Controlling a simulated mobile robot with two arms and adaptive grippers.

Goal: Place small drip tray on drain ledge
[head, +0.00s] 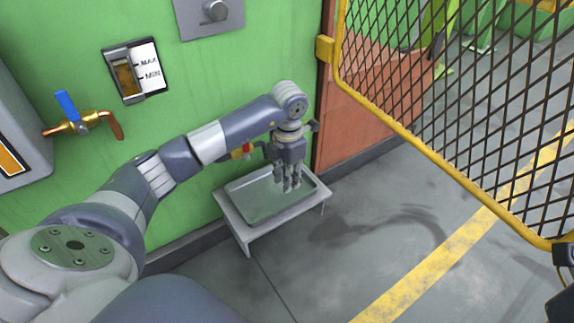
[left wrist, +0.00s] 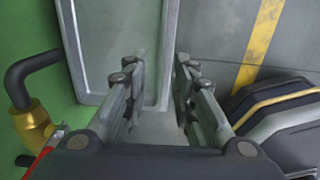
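The small drip tray (head: 254,199) is a shallow grey rectangular pan. It lies flat on the drain ledge (head: 241,228), a low pale stand with short legs against the green wall. My left gripper (head: 289,186) points down over the right part of the tray. In the left wrist view its two fingers (left wrist: 158,88) stand apart with a clear gap. The tray (left wrist: 113,40) fills the upper left there, with its right rim running between the fingers. Whether a finger touches the rim cannot be told. My right gripper is not clearly seen.
A brass fitting with a black elbow pipe (left wrist: 28,75) is close to the left gripper. A blue-handled tap (head: 78,122) and a level gauge (head: 136,71) are on the wall. A yellow-framed mesh guard (head: 455,172) stands at right. The floor in front of the ledge is clear.

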